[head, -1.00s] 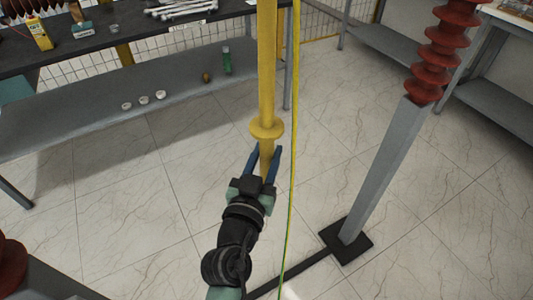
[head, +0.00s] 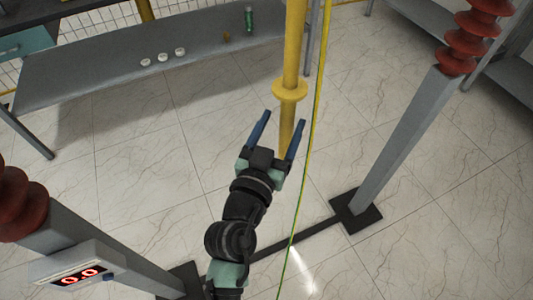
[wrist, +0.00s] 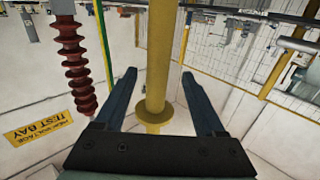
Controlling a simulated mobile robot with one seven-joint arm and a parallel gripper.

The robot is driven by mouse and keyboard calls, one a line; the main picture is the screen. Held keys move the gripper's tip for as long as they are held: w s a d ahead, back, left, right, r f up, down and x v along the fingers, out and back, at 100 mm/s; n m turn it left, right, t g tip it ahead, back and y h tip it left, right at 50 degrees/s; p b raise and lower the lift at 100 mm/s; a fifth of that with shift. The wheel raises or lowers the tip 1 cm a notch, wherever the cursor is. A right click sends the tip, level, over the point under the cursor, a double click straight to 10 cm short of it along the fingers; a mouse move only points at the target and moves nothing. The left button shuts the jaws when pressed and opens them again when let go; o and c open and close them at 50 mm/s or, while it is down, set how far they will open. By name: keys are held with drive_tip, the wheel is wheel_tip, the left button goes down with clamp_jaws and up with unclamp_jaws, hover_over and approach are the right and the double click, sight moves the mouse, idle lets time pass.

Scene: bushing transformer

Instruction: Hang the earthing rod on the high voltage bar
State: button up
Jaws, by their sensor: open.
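The earthing rod (head: 295,45) is a yellow pole with a round collar (head: 290,90), hanging upright in the head view. Its top is out of view. A green-yellow cable (head: 316,110) runs down just right of it. My gripper (head: 282,128) is open, with its blue fingers spread below the collar and the rod's lower end near the right finger. In the wrist view the rod (wrist: 160,60) and its collar show between and beyond the open fingers (wrist: 160,90); I cannot tell if a finger touches it. The high voltage bar is not clearly visible.
Red ribbed insulators stand on grey posts at right (head: 405,140) and lower left (head: 95,240), the latter with a 0.0 display (head: 80,277). A grey shelf (head: 120,85) is at upper left.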

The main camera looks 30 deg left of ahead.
drive_tip(key=s+d+b, duration=0.1)
drive_tip(key=s+b, duration=0.1)
drive_tip(key=s, duration=0.7)
drive_tip(key=shift+s, duration=0.3)
drive_tip(key=shift+d+r, duration=0.1)
drive_tip(key=w+d+r+m+t+h+p, duration=0.1)
drive_tip(key=w+d+r+t+p, duration=0.2)
drive_tip(key=r, duration=1)
drive_tip(key=w+d+r+m+t+h+p, duration=0.1)
drive_tip(key=d+r+p, duration=0.3)
drive_tip(key=r, duration=0.9)
drive_tip(key=w+d+r+m+t+h+p, duration=0.15)
drive_tip(key=d+r, duration=0.25)
drive_tip(key=r, duration=0.9)
drive_tip(key=s+d+r+n+t+p, duration=0.1)
drive_tip(key=s+r+t, duration=0.1)
drive_tip(key=r, duration=0.5)
drive_tip(key=s+d+r+n+t+y+p, duration=0.1)
drive_tip(key=s+d+r+t, duration=0.1)
drive_tip(key=r, duration=0.6)
drive_tip(key=shift+s+d+r+p, duration=0.15)
drive_tip(key=shift+s+d+p, duration=0.2)
drive_tip(key=shift+s, duration=0.2)
drive_tip(key=shift+a, duration=0.1)
